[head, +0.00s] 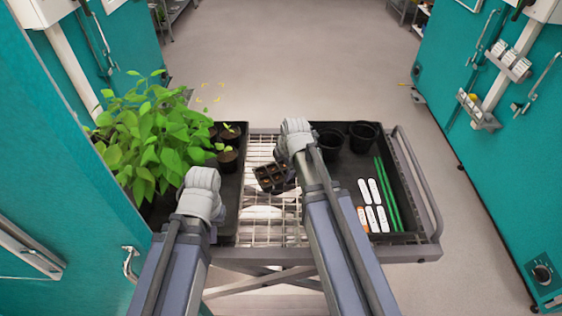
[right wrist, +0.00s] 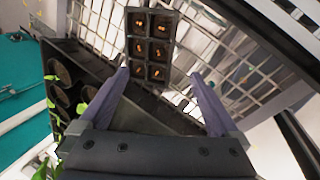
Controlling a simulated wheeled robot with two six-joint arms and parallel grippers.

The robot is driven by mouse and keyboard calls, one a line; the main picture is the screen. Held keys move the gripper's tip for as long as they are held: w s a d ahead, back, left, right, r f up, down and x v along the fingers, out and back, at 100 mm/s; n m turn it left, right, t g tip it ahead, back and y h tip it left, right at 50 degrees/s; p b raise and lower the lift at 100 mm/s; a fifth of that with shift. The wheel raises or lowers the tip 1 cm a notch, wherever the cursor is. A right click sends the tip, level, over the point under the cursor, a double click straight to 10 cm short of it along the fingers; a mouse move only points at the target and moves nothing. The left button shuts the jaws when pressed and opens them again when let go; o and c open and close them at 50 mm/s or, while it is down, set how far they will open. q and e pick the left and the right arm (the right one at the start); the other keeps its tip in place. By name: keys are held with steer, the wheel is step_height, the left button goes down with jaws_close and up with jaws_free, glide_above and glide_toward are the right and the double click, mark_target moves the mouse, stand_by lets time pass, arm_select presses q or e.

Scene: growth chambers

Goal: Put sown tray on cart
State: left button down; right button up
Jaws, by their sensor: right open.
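The sown tray (head: 272,177) is a small black cell tray with brown soil and pale seeds in its cells. It shows over the wire mesh in the middle of the cart (head: 262,232), partly beside my right arm. In the right wrist view the tray (right wrist: 152,45) lies just beyond the fingertips of my right gripper (right wrist: 160,74), which is open with nothing between its fingers. I cannot tell whether the tray rests flat on the mesh. My left gripper (head: 200,205) is above the cart's left side, its fingers hidden by the wrist.
A black tray with a leafy plant (head: 150,140) and small pots (head: 228,158) fills the cart's left. The right-hand black tray (head: 405,215) holds empty pots (head: 364,136), white labels (head: 371,218) and green stakes (head: 388,192). Teal chambers (head: 500,150) stand on both sides.

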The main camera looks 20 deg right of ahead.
steer(key=s+a+m+g+h, duration=0.1)
steer(key=s+a+m+g, duration=0.1)
steer(key=s+a+m, duration=0.4)
steer(key=s+a+m+g, duration=0.2)
steer(key=s+a+m, duration=0.5)
steer(key=s+m, duration=0.3)
steer(key=shift+s+a+h, duration=0.25)
steer(key=shift+s+h, duration=0.15)
steer(key=shift+s, duration=0.95)
